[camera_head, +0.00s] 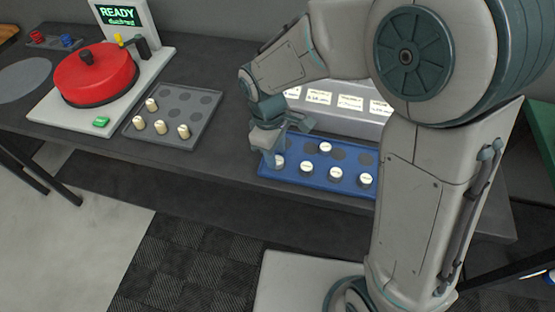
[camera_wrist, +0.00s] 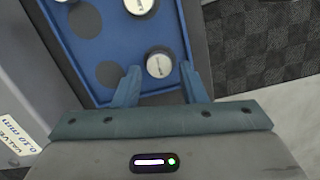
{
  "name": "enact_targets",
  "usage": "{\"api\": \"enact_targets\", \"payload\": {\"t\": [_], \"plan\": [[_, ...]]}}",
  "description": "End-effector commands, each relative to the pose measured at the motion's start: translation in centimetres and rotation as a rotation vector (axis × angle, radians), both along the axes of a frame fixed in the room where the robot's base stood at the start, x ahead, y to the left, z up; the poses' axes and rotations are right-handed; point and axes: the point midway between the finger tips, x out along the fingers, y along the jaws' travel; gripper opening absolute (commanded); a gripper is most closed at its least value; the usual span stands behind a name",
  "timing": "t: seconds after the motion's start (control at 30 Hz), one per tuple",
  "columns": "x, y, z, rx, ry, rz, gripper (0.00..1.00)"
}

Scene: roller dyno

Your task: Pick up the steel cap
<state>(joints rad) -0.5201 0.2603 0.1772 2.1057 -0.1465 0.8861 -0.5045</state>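Several round, white-topped caps stand in the blue tray; their labels are too small to read, so I cannot tell which is the steel cap. My gripper (camera_head: 272,160) is over the left end of the blue tray (camera_head: 310,181), at the front-left cap (camera_head: 279,162). In the wrist view my gripper (camera_wrist: 160,68) is open. A cap (camera_wrist: 158,64) shows between its fingertips, with a gap on each side. Another cap (camera_wrist: 139,5) is at the top edge. Empty dark round spots lie beside them on the tray.
A grey tray (camera_head: 203,125) with several caps sits to the left. Beyond it is a white-based device with a red drum (camera_head: 97,78) and a READY screen (camera_head: 118,14). A lit label panel (camera_head: 345,122) stands behind the blue tray. The table's front edge is close to the tray.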

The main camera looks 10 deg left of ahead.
Motion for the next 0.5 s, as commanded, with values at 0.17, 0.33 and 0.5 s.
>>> {"api": "enact_targets", "payload": {"t": [0.17, 0.33, 0.5], "plan": [[0.0, -0.3, -1.8, -0.001, 0.0, -0.001, 0.38], [0.0, -0.3, -2.0, 0.001, -0.001, -0.001, 0.38], [0.0, -0.3, -2.0, 0.001, -0.001, -0.001, 0.1]]}}
